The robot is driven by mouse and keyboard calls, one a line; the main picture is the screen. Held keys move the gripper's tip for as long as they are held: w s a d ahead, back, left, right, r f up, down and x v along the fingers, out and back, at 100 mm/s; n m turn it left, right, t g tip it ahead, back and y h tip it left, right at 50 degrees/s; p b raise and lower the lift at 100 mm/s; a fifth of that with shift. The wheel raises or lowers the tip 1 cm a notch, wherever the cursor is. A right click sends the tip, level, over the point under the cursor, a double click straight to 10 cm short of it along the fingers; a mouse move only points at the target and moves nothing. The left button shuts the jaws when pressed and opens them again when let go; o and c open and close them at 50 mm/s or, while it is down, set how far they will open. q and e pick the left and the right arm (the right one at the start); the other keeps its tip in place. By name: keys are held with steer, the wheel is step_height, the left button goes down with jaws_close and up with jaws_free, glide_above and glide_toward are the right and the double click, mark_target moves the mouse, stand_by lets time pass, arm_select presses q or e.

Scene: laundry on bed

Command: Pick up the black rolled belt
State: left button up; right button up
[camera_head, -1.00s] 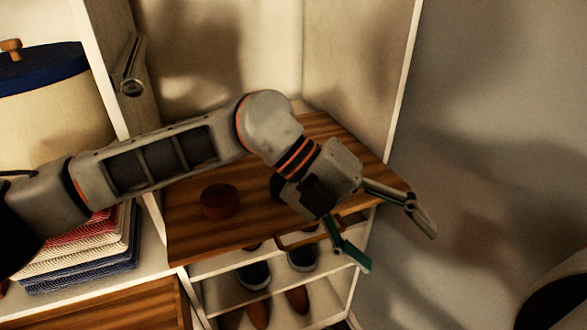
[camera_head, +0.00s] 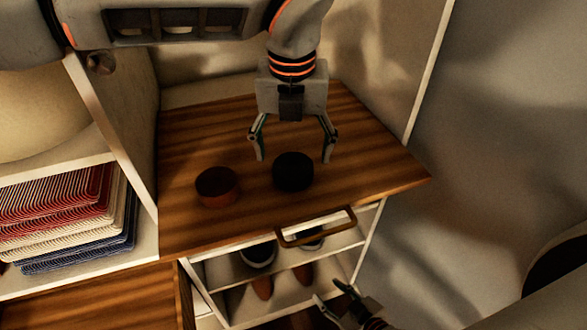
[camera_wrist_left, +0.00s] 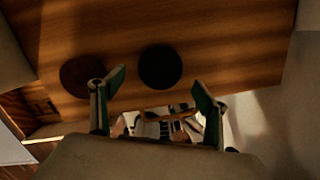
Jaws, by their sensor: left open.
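The black rolled belt (camera_head: 293,171) is a round dark coil on the wooden shelf top. It also shows in the left wrist view (camera_wrist_left: 160,67), just beyond and between the two fingertips. My left gripper (camera_head: 293,159) is open and empty, with its fingers spread at the belt's far side in the head view. I cannot tell whether the fingers touch the belt or the wood. My right gripper (camera_head: 328,291) is at the bottom of the head view, low in front of the shelves, with its fingers apart and nothing between them.
A brown rolled belt (camera_head: 217,186) lies on the wooden top (camera_head: 350,180), left of the black one. A handle (camera_head: 316,228) sticks out at the front edge. Shoes (camera_head: 258,255) stand on the shelf below. Folded striped cloths (camera_head: 70,215) are at left.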

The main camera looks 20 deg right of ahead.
mark_target(293, 165)
arm_select(q)
steer(key=f, duration=0.2)
steer(key=w+f, duration=0.1)
steer(key=f, duration=0.1)
steer(key=shift+d, duration=0.15)
steer(key=shift+c, duration=0.8)
steer(key=c, duration=1.1)
arm_select(e)
steer(key=shift+w+r, duration=0.3)
steer(key=shift+r, duration=0.15)
